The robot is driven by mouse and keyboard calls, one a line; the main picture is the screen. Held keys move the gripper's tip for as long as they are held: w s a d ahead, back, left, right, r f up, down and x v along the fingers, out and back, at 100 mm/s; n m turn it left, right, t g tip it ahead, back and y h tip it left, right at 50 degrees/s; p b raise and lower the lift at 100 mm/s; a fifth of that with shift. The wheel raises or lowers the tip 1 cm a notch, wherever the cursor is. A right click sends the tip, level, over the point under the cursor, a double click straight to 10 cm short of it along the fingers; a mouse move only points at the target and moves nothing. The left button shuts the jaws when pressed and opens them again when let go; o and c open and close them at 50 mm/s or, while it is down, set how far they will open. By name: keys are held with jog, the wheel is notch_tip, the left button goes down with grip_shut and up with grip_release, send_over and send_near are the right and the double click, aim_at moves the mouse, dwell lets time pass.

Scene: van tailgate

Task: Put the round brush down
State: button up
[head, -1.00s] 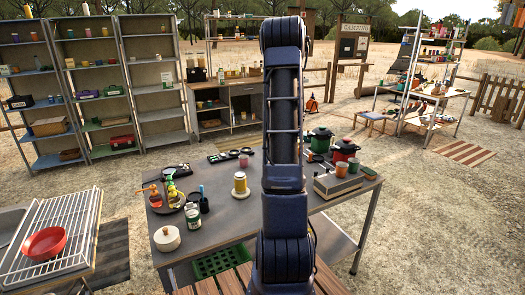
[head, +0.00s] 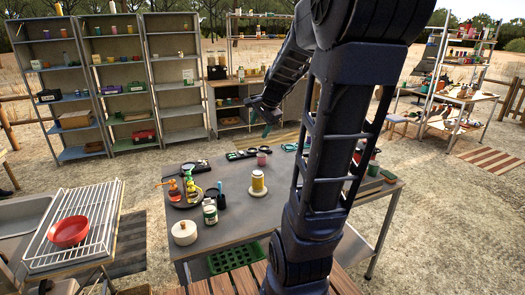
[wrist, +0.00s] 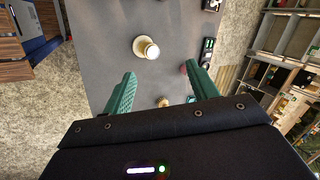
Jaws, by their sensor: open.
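My gripper (head: 261,124) is open and empty, raised in the air towards the table's far side in the head view. No brush is held. A small dark upright item with a blue top (head: 220,188) stands among the things on the left part of the grey table (head: 228,233); it may be the round brush, but it is too small to tell. A yellow jar (head: 258,181) on a round pale base stands mid-table and shows in the wrist view (wrist: 147,48).
A tray (head: 186,201) with spray bottles, a green-labelled jar (head: 210,213) and a white lidded pot (head: 184,233) crowd the table's left side. A red bowl (head: 69,231) sits on a wire rack at left. My arm hides part of the table's right; its front middle is clear.

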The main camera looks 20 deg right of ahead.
jog(key=s+a+n, duration=0.3)
jog(key=s+n, duration=0.4)
jog(key=s, duration=0.3)
jog(key=s+a+n+h, duration=0.1)
jog(key=s+a+n, duration=0.3)
jog(key=s+n, duration=0.3)
jog(key=s, duration=0.3)
jog(key=shift+r+g+h, duration=0.2)
jog(key=shift+g+h, duration=0.1)
jog(key=shift+a, duration=0.1)
